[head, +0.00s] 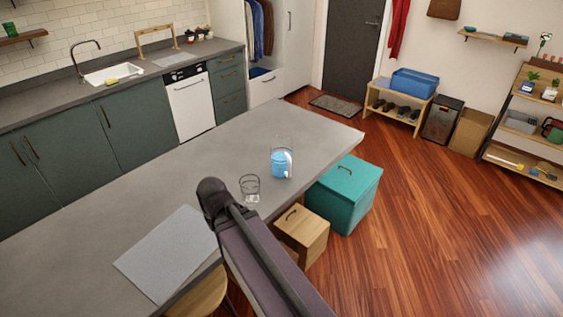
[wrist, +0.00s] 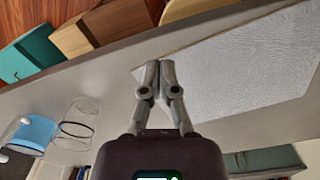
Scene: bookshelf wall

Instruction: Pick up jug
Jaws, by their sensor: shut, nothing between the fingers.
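The jug (head: 281,164) is a clear vessel with blue in it and a pale handle on its right side. It stands upright on the grey counter (head: 330,140) near the edge. In the wrist view the jug (wrist: 34,132) lies at the far left, partly cut off by the frame. In the head view my arm hides the gripper.
A clear empty glass (head: 250,188) stands close beside the jug, between it and my arm; it also shows in the wrist view (wrist: 79,121). A grey mat (head: 168,252) lies on the counter. A teal box (head: 345,190) and wooden box (head: 303,236) stand beside the counter.

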